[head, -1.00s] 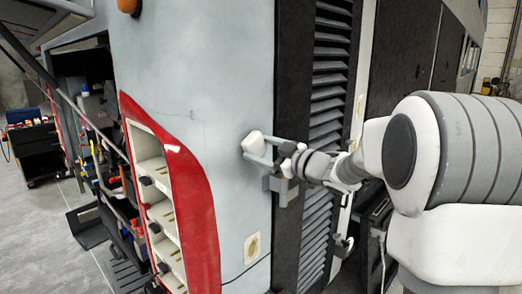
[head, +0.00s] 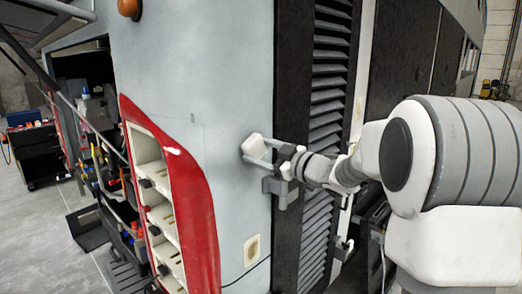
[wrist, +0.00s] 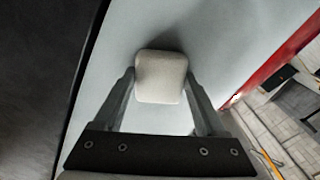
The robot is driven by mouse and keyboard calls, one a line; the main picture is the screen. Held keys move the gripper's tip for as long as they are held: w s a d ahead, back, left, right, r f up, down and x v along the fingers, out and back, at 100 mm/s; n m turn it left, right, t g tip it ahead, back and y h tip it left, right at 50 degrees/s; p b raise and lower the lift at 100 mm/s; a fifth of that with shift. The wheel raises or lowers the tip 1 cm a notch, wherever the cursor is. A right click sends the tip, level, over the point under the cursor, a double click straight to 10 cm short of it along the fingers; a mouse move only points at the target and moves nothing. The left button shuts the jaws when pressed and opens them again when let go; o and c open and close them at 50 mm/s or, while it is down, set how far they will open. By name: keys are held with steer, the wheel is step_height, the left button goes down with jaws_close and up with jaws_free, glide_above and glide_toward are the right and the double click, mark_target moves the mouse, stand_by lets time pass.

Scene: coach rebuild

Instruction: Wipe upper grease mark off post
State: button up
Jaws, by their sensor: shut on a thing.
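My gripper (head: 262,154) is shut on a white, rounded pad (head: 254,146) at the pale grey body panel's corner post (head: 235,85). In the wrist view, the pad (wrist: 160,77) sits between both fingers, its front facing the camera. A shadow lies on the panel just beyond it. I cannot tell whether the pad touches the surface. No clear grease mark shows beside the pad; anything behind it is hidden. A small beige patch (head: 251,249) lies lower on the panel, and I cannot tell whether it is a grease mark or a fitting.
A black louvred grille (head: 325,110) stands right of the post, behind my forearm. A red-edged cabinet (head: 185,190) with open cream shelves is to the left. An orange lamp (head: 129,8) is at the top. A dark tool cart (head: 35,150) stands on the floor farther left.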

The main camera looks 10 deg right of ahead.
steer(key=shift+a+f, duration=0.15)
steer(key=shift+f, duration=0.35)
steer(key=shift+s+d, duration=0.35)
steer(key=shift+s, duration=0.1)
steer(key=shift+v, duration=2.3)
steer(key=v, duration=0.3)
